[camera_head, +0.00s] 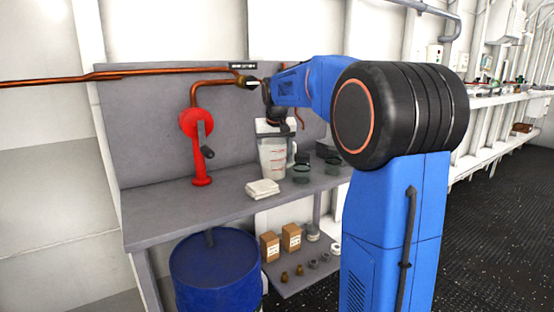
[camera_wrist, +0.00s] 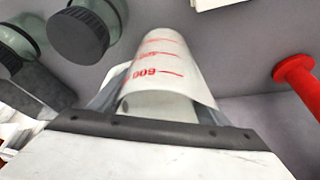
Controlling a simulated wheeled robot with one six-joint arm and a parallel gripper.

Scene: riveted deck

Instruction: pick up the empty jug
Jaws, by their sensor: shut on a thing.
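The jug (camera_head: 272,158) is a pale, see-through measuring jug with red scale marks, upright at the bench's back in the head view. No liquid shows in it. In the wrist view the jug (camera_wrist: 165,65) fills the middle, its red marks facing the camera. My gripper (camera_head: 276,127) is at the jug's top and shut on it; the arm reaches in from the right. In the wrist view my gripper (camera_wrist: 160,103) has the jug between its fingers, whose tips are partly hidden. I cannot tell whether the jug's base touches the bench.
A red hand pump (camera_head: 198,150) with copper pipe stands left of the jug. Folded white cloths (camera_head: 262,188) lie in front. Dark-lidded glass jars (camera_head: 302,172) stand close on the right. A blue drum (camera_head: 215,270) and a low shelf with boxes (camera_head: 291,238) are below.

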